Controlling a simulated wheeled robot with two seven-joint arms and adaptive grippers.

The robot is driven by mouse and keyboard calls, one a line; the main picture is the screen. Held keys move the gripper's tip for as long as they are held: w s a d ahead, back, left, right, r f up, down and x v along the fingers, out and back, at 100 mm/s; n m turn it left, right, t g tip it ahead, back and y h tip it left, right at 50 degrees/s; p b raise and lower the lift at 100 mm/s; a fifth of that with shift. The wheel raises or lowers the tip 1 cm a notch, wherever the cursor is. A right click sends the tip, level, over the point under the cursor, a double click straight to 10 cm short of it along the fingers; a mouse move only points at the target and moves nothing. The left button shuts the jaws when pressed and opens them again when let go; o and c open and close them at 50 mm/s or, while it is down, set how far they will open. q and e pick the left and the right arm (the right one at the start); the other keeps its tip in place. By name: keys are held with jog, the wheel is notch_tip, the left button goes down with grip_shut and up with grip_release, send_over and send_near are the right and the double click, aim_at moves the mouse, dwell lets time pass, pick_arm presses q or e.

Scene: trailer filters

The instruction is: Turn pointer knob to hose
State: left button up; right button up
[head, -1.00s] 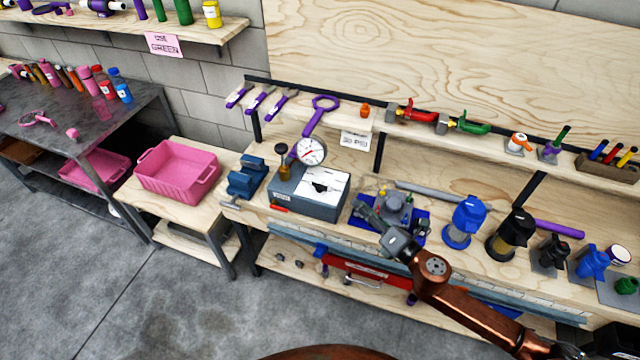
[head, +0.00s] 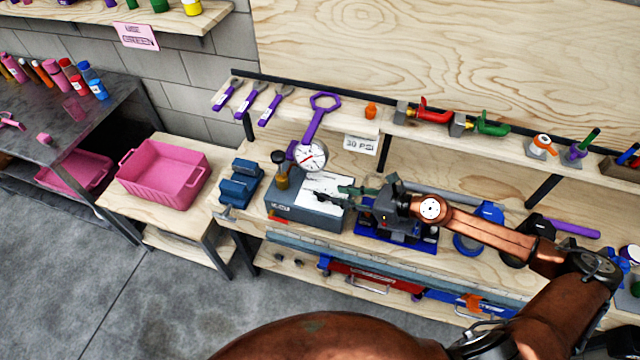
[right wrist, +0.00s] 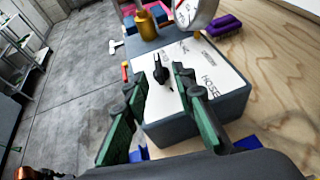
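The black pointer knob (right wrist: 161,72) stands on the white label plate (right wrist: 178,105) on top of a grey box (right wrist: 205,128). The word HOSE is printed on the plate to the right of the knob in the right wrist view. Other words on it are too small to read surely. In the head view the grey box (head: 300,215) is on the bench and I cannot make out the knob. My right gripper (right wrist: 158,80) is open, its green fingers on either side of the knob, apparently not touching it. It also shows in the head view (head: 350,191) over the plate's right edge. My left gripper is out of view.
A pressure gauge (head: 312,155) and a brass fitting (head: 281,176) rise at the box's back left. A blue vise (head: 240,183) stands left of the box. A blue tray (head: 425,240) lies under my right arm. A pink bin (head: 160,175) is farther left.

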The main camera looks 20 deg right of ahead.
aim_at(323, 193)
jog(key=x, duration=0.4)
jog(key=shift+a+r, duration=0.25)
jog(key=shift+p+x, duration=0.4)
jog(key=shift+x, duration=0.55)
jog(key=shift+w+a+f, duration=0.3)
jog(key=shift+a+f, duration=0.05)
jog(key=shift+f, duration=0.05)
jog(key=c, duration=0.4)
grip_shut()
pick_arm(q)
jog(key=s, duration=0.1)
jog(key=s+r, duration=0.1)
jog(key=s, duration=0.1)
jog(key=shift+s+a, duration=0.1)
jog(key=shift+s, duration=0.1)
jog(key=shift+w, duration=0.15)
